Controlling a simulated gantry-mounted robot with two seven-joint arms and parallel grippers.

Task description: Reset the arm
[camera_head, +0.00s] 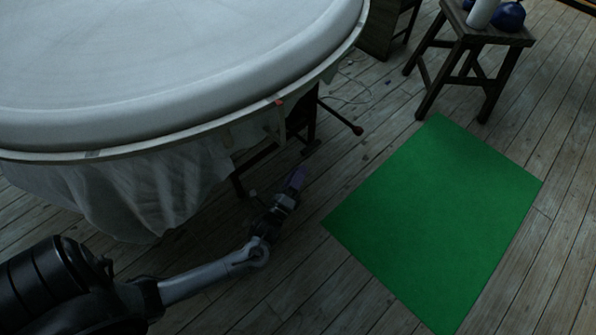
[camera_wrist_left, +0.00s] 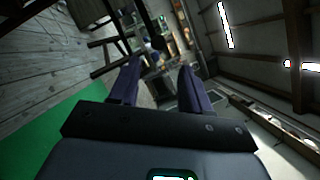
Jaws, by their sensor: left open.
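My left arm comes in from the lower left in the head view. Its gripper (camera_head: 297,178) hangs past the front edge of the big round table, over the wooden floor. In the left wrist view the two purple fingers (camera_wrist_left: 160,85) stand apart with nothing between them, so the left gripper is open and empty. My right arm and gripper do not show in either view.
A large round white plaster top (camera_head: 170,60) with a cloth skirt (camera_head: 150,190) fills the upper left. A flat green mat (camera_head: 435,215) lies on the floor at right. A wooden stool (camera_head: 470,40) bears a white cylinder and a blue round pot (camera_head: 510,16). The plank floor between is mostly clear.

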